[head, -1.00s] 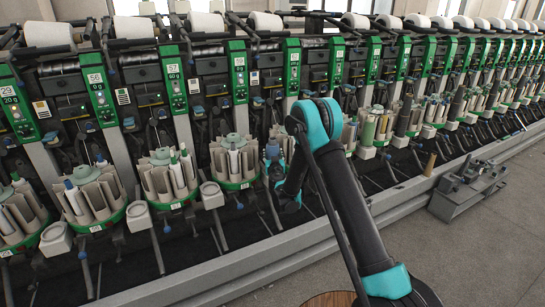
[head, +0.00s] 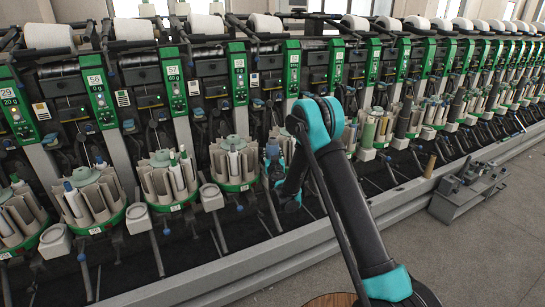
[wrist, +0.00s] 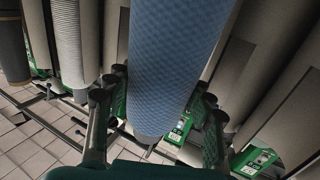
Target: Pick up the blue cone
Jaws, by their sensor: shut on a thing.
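The blue cone (wrist: 170,55) has a textured, patterned surface and stands large in the middle of the wrist view. My gripper (wrist: 160,112) is shut on it, with one dark finger on each side of its lower part. In the head view a small blue-grey cone top (head: 272,151) shows just left of my arm. My gripper there (head: 285,190) is low beside the machine's magazines and mostly hidden by my arm. The cone's lower end shows in the wrist view above the dark machine parts.
Grey and white cones (wrist: 68,40) stand close on the left in the wrist view, and pale magazine walls (wrist: 285,95) close on the right. Round magazines (head: 168,180) line the machine.

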